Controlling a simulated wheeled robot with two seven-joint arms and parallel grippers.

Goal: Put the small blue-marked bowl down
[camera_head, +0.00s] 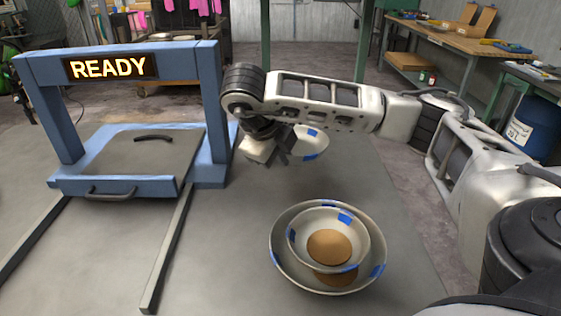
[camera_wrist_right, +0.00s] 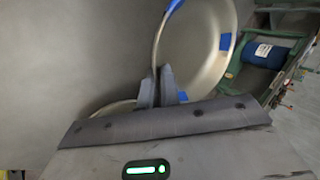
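A whitish bowl with blue marks (camera_head: 313,140) is held in the air above the table, left of centre of the right arm. My right gripper (camera_head: 279,156) is shut on its rim and partly hides it. In the right wrist view the bowl (camera_wrist_right: 205,50) stands edge-on between the fingers (camera_wrist_right: 162,88), its inside facing right. Two more blue-marked bowls sit nested on the table nearer me: a large outer bowl (camera_head: 282,270) and a smaller inner bowl (camera_head: 300,238) with a brown disc (camera_head: 328,246) in it. My left gripper is not in view.
A blue frame with a lit READY sign (camera_head: 110,67) stands at the left, with a grey plate (camera_head: 140,158) and two rails (camera_head: 168,250) in front. The grey table (camera_head: 220,250) is clear between the rails and the nested bowls. Its right edge lies beyond the bowls.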

